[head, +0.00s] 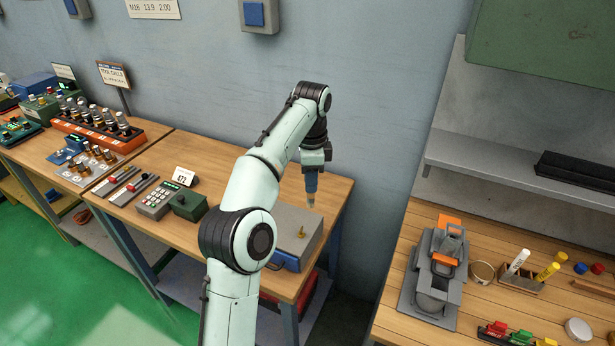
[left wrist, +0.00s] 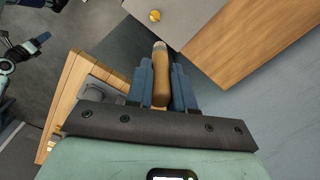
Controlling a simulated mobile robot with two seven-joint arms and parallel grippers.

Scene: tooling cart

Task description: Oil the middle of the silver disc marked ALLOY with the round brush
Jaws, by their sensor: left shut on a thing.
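My left gripper (head: 311,190) points down above the right end of the left bench. It is shut on the round brush, whose pale tip (head: 311,204) sticks out below the blue fingers. In the left wrist view the brush's brown wooden handle (left wrist: 160,85) lies between the fingers, with a metal collar at its far end. A pale silver disc (head: 579,330) lies on the right bench near the bottom right. I cannot read any ALLOY mark on it.
A grey box (head: 287,220) with a brass knob (head: 301,232) stands below the gripper. The right bench holds a grey fixture (head: 418,285), a round tin (head: 482,271), a marker holder (head: 520,282) and coloured clips (head: 520,337). A gap separates the benches.

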